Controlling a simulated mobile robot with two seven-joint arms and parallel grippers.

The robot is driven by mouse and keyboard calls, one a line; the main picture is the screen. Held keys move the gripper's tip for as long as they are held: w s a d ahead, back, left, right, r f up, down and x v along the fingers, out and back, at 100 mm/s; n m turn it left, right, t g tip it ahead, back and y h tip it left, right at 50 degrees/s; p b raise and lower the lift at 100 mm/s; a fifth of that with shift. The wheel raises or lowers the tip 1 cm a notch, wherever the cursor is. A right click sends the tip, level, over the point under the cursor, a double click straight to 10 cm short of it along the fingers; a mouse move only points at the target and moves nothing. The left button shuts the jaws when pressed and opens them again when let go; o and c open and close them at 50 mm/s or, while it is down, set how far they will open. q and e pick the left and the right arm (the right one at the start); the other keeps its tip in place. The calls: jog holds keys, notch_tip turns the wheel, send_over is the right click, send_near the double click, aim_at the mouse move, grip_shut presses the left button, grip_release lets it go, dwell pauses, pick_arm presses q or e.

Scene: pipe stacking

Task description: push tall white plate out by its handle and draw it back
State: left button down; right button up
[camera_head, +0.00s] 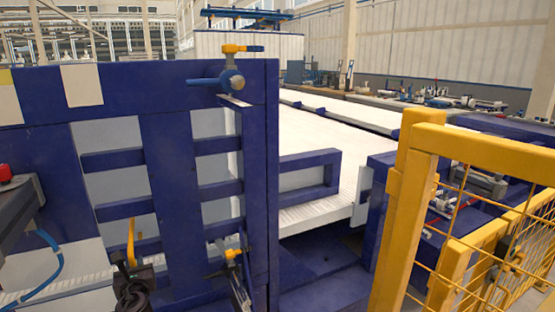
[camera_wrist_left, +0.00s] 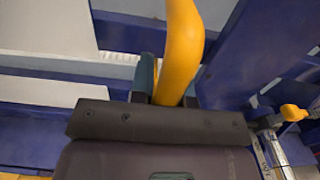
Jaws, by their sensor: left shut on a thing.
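The tall white plate (camera_head: 112,172) stands upright behind the blue frame bars on the left of the head view. White panel also shows at the top left of the wrist view (camera_wrist_left: 55,28). A yellow handle (camera_head: 131,240) rises from my left gripper (camera_head: 133,275), low in front of the blue frame. In the wrist view the yellow handle (camera_wrist_left: 184,40) stands between the two fingers of my left gripper (camera_wrist_left: 170,88), which is shut on it. Where the handle joins the plate is hidden. My right gripper is out of view.
A blue upright frame (camera_head: 170,185) fills the left. A clamp with a second yellow grip (camera_head: 233,253) is right of my gripper, and a yellow-levered fitting (camera_head: 232,78) sits on top. A yellow mesh fence (camera_head: 400,230) stands right. A white ribbed bed (camera_head: 335,140) runs behind.

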pick_arm(q)
jog(key=shift+r, duration=0.45)
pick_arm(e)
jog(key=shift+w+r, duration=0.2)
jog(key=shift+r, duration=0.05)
pick_arm(q)
jog(key=shift+s+f, duration=0.1)
jog(key=shift+s, duration=0.05)
jog(key=shift+s+d+f+p, duration=0.1)
jog(key=shift+s+d+p, duration=0.3)
jog(key=shift+s, duration=0.2)
jog(key=shift+s+d, duration=0.1)
jog(key=shift+s, duration=0.1)
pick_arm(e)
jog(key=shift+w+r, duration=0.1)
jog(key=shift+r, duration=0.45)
pick_arm(q)
jog(key=shift+s+d+f, duration=0.1)
jog(key=shift+s+d, duration=0.05)
jog(key=shift+s, duration=0.15)
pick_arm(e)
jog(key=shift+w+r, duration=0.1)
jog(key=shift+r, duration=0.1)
pick_arm(q)
jog(key=shift+s+f, duration=0.1)
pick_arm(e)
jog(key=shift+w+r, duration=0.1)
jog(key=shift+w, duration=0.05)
